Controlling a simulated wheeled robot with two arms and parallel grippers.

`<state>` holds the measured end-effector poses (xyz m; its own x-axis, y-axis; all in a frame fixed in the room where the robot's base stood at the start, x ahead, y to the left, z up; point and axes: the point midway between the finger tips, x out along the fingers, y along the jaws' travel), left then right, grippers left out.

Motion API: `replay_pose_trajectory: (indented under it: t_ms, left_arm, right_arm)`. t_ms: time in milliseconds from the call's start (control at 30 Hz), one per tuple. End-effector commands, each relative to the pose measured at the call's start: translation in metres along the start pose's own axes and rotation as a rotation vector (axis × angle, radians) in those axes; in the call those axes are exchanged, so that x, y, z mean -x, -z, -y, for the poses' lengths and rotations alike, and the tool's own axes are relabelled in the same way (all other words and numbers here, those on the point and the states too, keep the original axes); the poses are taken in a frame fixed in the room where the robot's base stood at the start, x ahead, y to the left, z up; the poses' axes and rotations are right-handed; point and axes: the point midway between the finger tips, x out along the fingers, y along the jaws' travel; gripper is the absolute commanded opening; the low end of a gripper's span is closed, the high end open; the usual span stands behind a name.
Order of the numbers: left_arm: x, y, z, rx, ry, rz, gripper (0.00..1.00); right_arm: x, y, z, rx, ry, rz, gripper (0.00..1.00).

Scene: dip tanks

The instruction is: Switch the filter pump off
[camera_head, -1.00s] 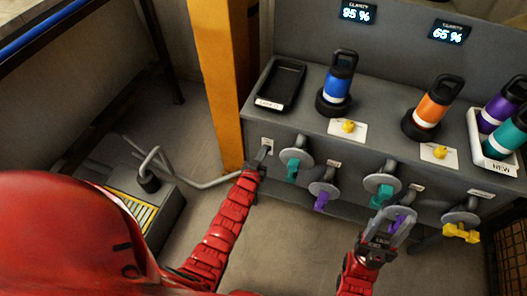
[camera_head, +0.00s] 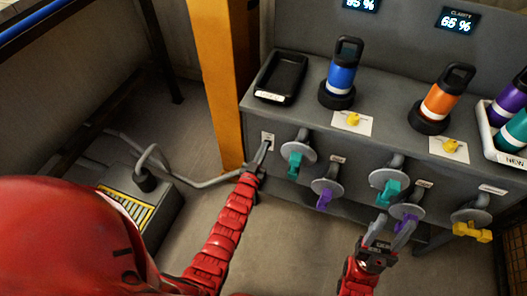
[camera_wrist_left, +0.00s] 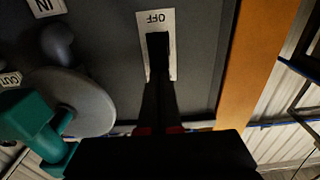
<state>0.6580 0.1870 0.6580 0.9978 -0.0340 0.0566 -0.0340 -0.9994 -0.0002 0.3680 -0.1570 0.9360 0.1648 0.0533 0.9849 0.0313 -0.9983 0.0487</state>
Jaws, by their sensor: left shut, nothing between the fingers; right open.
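A small pale switch plate (camera_head: 268,137) is on the left end of the grey cabinet's front face. In the left wrist view the plate (camera_wrist_left: 156,19) carries the word OFF. My left gripper (camera_head: 264,149) is shut and empty, its tips at this plate. In the left wrist view its dark fingertips (camera_wrist_left: 158,42) cover the plate's middle, so the switch itself is hidden; I cannot tell its position or whether the tips touch it. My right gripper (camera_head: 391,226) is open, low in front of the cabinet, close to a purple-handled valve (camera_head: 405,214).
Teal-handled valves (camera_head: 295,163), another purple one (camera_head: 324,196) and a yellow one (camera_head: 472,231) stick out close by. Blue (camera_head: 342,74) and orange (camera_head: 441,99) canisters stand on top beside a black tray (camera_head: 281,77). An orange post (camera_head: 215,80) stands left of the cabinet.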

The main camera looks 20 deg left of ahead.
Motion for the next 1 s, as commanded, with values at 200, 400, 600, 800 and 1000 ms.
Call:
replay_pose_trajectory:
  t_ms: [200,400,600,800,1000]
  left_arm:
    - [0.004,-0.022,0.001,-0.001,0.001,-0.132,0.00]
    - [0.007,-0.035,0.001,0.000,0.002,-0.314,0.00]
    - [0.008,-0.022,0.000,0.000,0.000,-0.410,0.00]
    - [0.009,-0.024,0.000,0.000,0.000,-0.407,0.00]
    - [0.021,-0.041,-0.001,0.000,0.000,-0.404,0.00]
  right_arm:
    - [0.049,-0.008,0.002,0.000,0.000,0.000,0.50]
    - [0.101,-0.017,0.005,0.000,0.000,0.000,0.50]
    - [0.109,-0.018,0.005,0.000,0.000,0.000,0.50]
    - [0.110,-0.019,0.005,0.000,0.000,0.000,0.50]
    - [0.119,-0.020,0.006,0.000,0.000,0.000,0.50]
